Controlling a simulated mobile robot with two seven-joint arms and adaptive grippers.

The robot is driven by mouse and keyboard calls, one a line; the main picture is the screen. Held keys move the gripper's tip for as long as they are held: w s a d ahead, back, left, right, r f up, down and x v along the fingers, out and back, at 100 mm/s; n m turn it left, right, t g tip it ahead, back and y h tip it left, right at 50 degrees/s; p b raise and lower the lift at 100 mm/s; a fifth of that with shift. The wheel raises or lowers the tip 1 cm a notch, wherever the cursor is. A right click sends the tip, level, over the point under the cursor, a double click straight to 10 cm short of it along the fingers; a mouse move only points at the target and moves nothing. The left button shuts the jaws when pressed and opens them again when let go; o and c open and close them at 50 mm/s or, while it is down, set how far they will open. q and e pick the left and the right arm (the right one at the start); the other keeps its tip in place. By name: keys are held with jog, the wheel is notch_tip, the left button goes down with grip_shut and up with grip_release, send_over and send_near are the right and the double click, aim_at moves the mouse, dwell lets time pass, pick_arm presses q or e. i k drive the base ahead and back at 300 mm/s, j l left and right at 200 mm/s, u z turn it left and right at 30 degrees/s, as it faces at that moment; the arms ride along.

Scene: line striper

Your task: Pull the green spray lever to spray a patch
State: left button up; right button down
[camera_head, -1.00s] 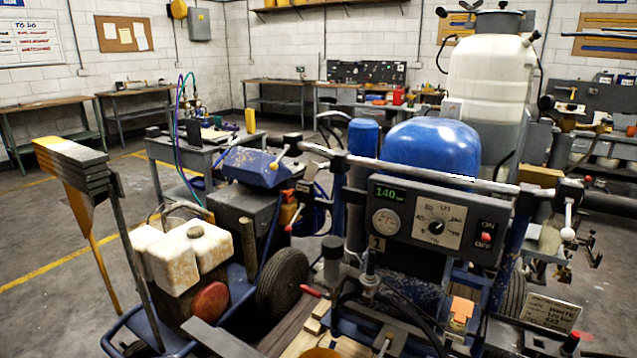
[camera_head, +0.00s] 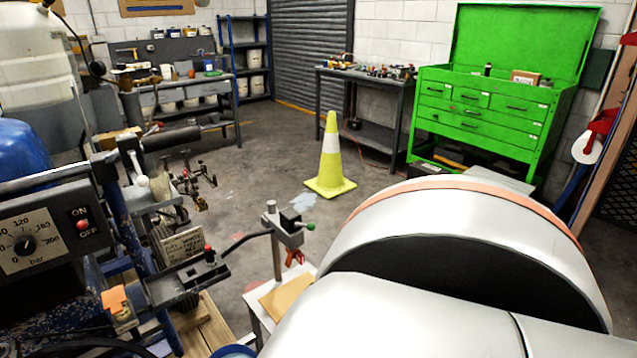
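A small green knob (camera_head: 310,227) sits at the right end of a dark fitting on a grey upright post (camera_head: 276,245), right of the line striper. It looks like the tip of the green spray lever, but the rest of the lever is too small to make out. The striper's control panel (camera_head: 38,235), with a pressure dial and a red switch, stands at the left edge. A pale patch (camera_head: 303,201) lies on the floor behind the post. A large white link of my arm fills the lower right. Neither gripper is in view.
A yellow cone (camera_head: 329,165) stands on the floor behind the post. A green tool chest (camera_head: 480,115) and a dark workbench (camera_head: 365,115) stand at the back. A small board (camera_head: 290,295) lies below the post. Bare floor surrounds the cone.

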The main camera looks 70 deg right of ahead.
aim_at(311, 226)
jog(key=z, duration=2)
jog(key=u, duration=0.25)
jog(key=i+l+u, duration=0.1)
jog(key=l+u, duration=0.55)
jog(key=l, duration=0.2)
jog(key=l+u, duration=0.25)
jog(key=l, duration=0.7)
jog(key=k+l+u, duration=0.1)
jog(key=l, duration=2.2)
